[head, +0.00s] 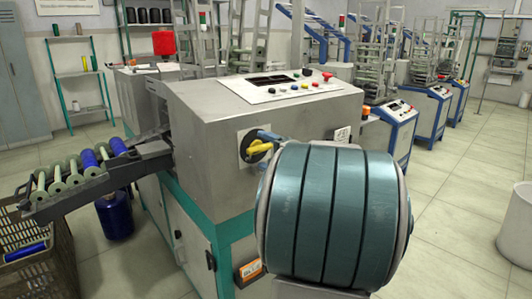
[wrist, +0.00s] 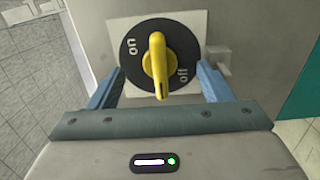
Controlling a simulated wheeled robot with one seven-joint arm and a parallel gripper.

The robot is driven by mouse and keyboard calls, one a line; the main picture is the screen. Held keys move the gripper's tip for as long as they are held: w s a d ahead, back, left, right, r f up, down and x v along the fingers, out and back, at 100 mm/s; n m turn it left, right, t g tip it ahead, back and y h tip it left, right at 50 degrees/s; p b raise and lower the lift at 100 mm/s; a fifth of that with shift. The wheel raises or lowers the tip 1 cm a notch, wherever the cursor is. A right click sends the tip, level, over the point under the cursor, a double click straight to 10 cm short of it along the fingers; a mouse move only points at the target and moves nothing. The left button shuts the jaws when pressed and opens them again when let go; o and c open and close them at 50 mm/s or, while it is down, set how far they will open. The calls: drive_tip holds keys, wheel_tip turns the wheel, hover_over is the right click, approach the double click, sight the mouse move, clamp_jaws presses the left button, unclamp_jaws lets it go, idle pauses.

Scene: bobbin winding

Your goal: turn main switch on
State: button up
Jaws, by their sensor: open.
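The main switch is a black dial on a pale plate (head: 247,155), with a yellow handle (head: 258,147), on the end face of the grey machine. In the wrist view the yellow handle (wrist: 157,65) stands about upright in the picture, between the "on" mark at the left of the black dial (wrist: 131,62) and the "off" mark at the right. My gripper (wrist: 160,72) is open, its blue fingers either side of the dial, apart from the handle. In the head view one blue finger (head: 268,136) shows beside the switch; my arm hides most of the gripper.
The grey machine (head: 210,110) has a panel of coloured buttons (head: 290,88) on top. A rack of bobbins (head: 85,175) juts out left above a crate (head: 35,255). A small pale bracket (wrist: 217,58) sits beside the switch, close to the right finger.

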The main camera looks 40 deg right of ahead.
drive_tip(key=shift+w, duration=0.25)
drive_tip(key=shift+w, duration=0.75)
drive_tip(key=shift+w, duration=0.1)
drive_tip(key=c, duration=1.4)
